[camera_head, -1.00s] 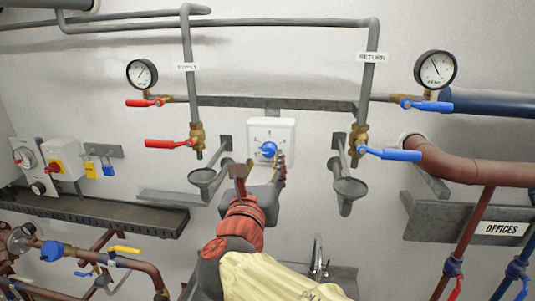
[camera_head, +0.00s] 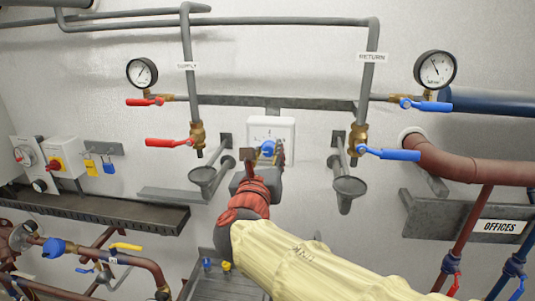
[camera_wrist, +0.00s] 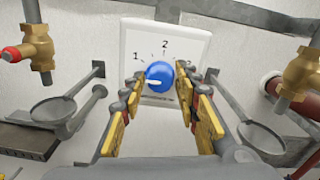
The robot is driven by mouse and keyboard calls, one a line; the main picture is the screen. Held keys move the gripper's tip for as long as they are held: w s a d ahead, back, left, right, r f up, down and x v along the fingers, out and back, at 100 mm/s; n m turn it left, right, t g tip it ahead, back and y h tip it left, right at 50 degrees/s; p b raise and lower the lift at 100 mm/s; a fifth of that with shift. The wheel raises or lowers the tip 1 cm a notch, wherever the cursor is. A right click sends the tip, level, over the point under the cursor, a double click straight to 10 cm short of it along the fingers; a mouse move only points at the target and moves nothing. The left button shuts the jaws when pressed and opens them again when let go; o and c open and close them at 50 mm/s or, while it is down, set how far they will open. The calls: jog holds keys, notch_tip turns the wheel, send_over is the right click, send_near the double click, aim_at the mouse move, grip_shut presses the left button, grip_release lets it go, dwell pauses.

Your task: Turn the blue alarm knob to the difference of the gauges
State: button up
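The blue alarm knob (camera_head: 268,149) sits on a white dial box (camera_head: 285,130) on the wall between the two pipes. In the wrist view the knob (camera_wrist: 159,76) has a white pointer aimed left, a little below the mark 1; the mark 2 is at the top. My gripper (camera_wrist: 160,98) is open, its yellow-padded fingers on either side and just short of the knob. The supply gauge (camera_head: 142,72) is at the left and the return gauge (camera_head: 435,69) at the right; their needles are too small to read exactly.
Red valve handles (camera_head: 168,143) are at the left and blue valve handles (camera_head: 390,154) at the right. Two grey funnels (camera_head: 348,187) flank the dial box below. A grey ledge (camera_head: 90,207) runs along the left.

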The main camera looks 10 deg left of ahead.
grip_shut()
jog(key=shift+f+b, duration=0.1)
jog(key=shift+b, duration=0.45)
